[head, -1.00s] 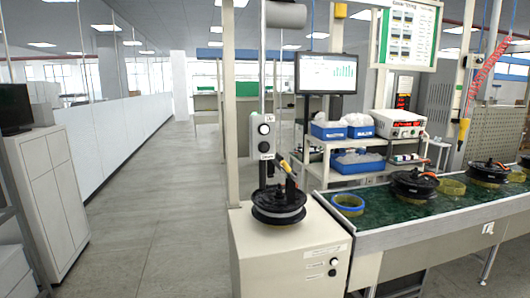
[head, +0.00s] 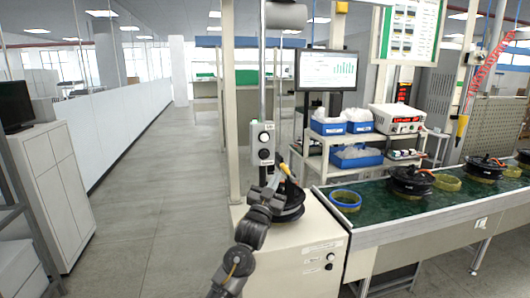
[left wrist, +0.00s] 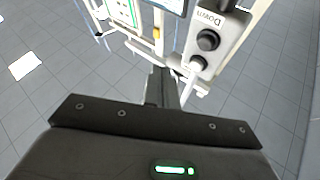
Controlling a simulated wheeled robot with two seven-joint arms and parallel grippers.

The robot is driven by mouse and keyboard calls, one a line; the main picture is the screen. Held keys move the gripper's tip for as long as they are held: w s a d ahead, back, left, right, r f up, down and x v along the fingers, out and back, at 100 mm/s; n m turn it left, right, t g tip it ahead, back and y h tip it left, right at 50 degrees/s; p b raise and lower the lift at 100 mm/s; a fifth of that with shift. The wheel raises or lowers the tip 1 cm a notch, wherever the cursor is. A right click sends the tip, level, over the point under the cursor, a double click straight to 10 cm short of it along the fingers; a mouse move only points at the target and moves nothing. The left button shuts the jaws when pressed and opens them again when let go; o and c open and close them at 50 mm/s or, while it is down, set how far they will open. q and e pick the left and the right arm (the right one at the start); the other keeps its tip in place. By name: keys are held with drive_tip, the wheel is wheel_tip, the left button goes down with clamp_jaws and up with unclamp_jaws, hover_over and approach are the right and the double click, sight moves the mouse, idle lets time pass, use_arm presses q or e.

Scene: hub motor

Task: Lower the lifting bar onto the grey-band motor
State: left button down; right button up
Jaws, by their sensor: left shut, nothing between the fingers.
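The grey-band motor (head: 291,212), a black wheel hub with a grey band, sits on a cream cabinet (head: 300,262); my left arm partly covers it. A slim orange-and-dark part rises from its top; I cannot tell whether this is cable or lifting bar. A control box (head: 264,136) with a black and a white button is on the post above. My left gripper (head: 277,178) is shut and empty, in front of the motor and below the box. In the left wrist view its fingers (left wrist: 160,75) point towards the box (left wrist: 209,52), apart from the buttons. My right gripper is out of view.
A green-topped conveyor (head: 385,212) on the right carries a blue ring (head: 345,199), yellow rings and more black motors. A shelf cart with blue bins (head: 357,157) and a monitor (head: 326,70) stand behind. Open floor (head: 150,215) lies to the left.

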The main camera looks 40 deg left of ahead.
sight(265, 155)
use_arm(q)
drive_tip(key=r, duration=0.3)
drive_tip(key=shift+s+a+r, duration=0.1)
drive_tip(key=shift+s+r, duration=0.05)
drive_tip(key=shift+s, duration=0.25)
drive_tip(key=shift+w+a+b, duration=0.5)
drive_tip(key=shift+w+a, duration=0.35)
drive_tip(key=shift+a, duration=0.35)
drive_tip(key=shift+w+a+b, duration=0.55)
drive_tip(key=shift+w+a, duration=0.25)
drive_tip(key=shift+a, duration=0.45)
drive_tip(key=shift+w+a+b, duration=0.5)
drive_tip(key=shift+w+a, duration=0.35)
drive_tip(key=shift+a, duration=0.35)
drive_tip(key=shift+w+a, duration=0.1)
drive_tip(key=shift+w+a, duration=0.15)
drive_tip(key=shift+a, duration=0.05)
